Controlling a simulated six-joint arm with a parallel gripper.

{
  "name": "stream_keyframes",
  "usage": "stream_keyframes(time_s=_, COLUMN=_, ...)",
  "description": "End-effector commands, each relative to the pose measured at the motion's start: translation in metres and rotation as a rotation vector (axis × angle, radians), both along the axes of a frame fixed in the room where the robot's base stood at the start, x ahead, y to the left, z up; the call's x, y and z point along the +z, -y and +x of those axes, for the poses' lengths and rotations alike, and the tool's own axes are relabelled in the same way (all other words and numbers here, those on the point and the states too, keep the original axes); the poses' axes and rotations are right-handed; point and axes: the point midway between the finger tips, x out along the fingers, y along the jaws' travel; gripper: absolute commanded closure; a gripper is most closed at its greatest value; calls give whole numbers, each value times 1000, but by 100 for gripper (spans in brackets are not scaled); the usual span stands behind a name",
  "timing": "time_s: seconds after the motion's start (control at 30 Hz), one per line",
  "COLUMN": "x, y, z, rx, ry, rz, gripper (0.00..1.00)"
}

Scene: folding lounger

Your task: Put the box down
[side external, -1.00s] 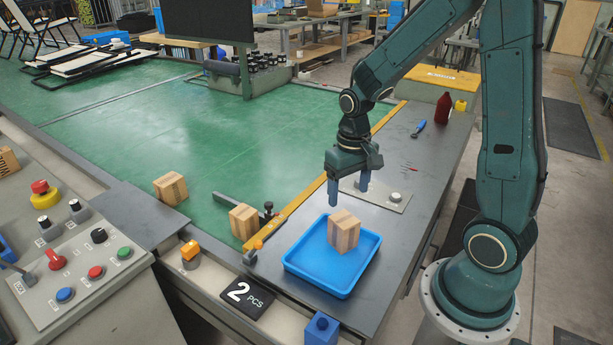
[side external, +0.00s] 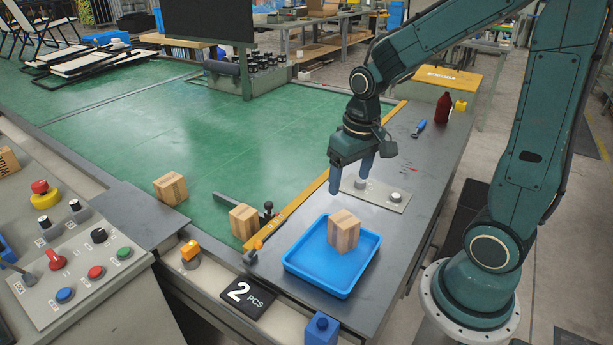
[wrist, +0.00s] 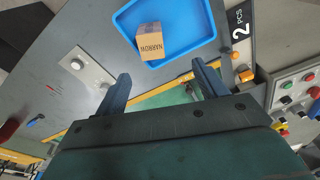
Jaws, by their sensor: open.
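A striped wooden box (side external: 343,231) rests in the blue tray (side external: 310,282) on the grey bench. In the wrist view the box (wrist: 150,41) shows dark lettering on one face, and it sits near the side of the tray (wrist: 196,30) closest to my gripper. My gripper (side external: 350,188) is open and empty, above and behind the tray, apart from the box. Its two blue fingers also show spread in the wrist view (wrist: 160,88), with nothing between them.
A plate with a knob (side external: 396,197) lies behind the tray. A red bottle (side external: 443,107) stands at the bench's far end.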

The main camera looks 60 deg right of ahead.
Motion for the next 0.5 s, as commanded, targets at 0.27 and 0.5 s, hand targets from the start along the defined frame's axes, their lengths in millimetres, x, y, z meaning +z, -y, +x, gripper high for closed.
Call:
stream_keyframes(time_s=0.27, x=50, y=-27, z=-25, rx=99, ry=123, rz=-28, gripper=28)
stream_keyframes(time_s=0.5, x=83, y=-46, z=-53, rx=180, ry=225, rz=-47, gripper=28)
